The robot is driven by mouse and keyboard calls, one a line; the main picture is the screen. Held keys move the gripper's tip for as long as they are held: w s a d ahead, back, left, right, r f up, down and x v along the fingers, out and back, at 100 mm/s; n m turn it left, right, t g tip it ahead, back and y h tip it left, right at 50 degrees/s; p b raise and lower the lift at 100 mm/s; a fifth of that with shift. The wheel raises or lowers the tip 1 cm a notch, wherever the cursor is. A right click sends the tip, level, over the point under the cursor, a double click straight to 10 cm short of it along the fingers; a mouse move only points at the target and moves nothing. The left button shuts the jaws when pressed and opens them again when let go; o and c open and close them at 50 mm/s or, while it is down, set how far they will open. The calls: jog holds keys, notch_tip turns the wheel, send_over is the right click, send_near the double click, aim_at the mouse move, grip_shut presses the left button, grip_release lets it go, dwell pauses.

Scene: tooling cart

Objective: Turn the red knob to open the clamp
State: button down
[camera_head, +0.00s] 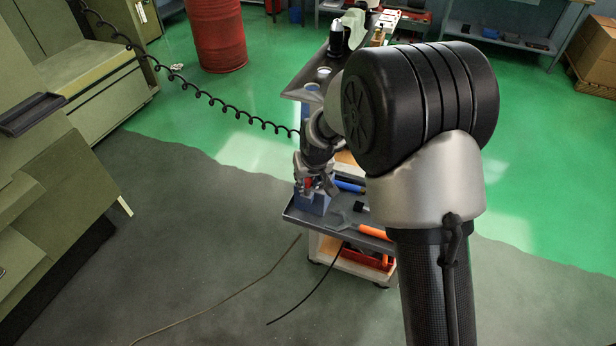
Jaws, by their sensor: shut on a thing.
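The red knob (308,183) shows as a small red patch between the fingers of my gripper (311,187). My gripper points down and is shut on the knob. The clamp (312,202) is a blue block under the knob, at the near left corner of the cart's upper tray (300,219). My gripper hides most of the knob. The picture is too small to tell the knob's angle or how far the clamp is open.
Beside the clamp lie a wrench (343,218), an orange-handled tool (374,231) and a blue-handled tool (350,186). My arm hides the cart's right side. A coiled black cable (215,101) hangs at the left. A red drum (216,35) stands behind.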

jog(key=shift+a+f+m+h+b, duration=0.15)
jog(key=shift+m+h+b, duration=0.45)
jog(key=shift+m, duration=0.5)
jog(key=m+b, duration=0.1)
jog(key=b, duration=0.1)
jog(key=m+b, duration=0.1)
jog(key=b, duration=0.1)
jog(key=shift+a+f+m+h, duration=0.1)
jog(key=shift+f+m+h, duration=0.1)
jog(key=shift+m+h, duration=0.15)
jog(key=m+b, duration=0.2)
jog(key=m+h+b, duration=0.1)
jog(key=b, duration=0.1)
jog(key=shift+a+r+m+h, duration=0.1)
jog(key=shift+r+m+h, duration=0.05)
jog(key=shift+m+h, duration=0.15)
jog(key=m+g+h, duration=0.1)
jog(key=m, duration=0.2)
jog(key=shift+a+r+m+b, duration=0.15)
jog(key=shift+m+b, duration=0.1)
jog(key=shift+b, duration=0.15)
jog(key=shift+w+m+g+h+p, duration=0.15)
jog(key=shift+m+g+h+p, duration=0.3)
jog(key=shift+m, duration=1.25)
jog(key=c, duration=1.6)
grip_release()
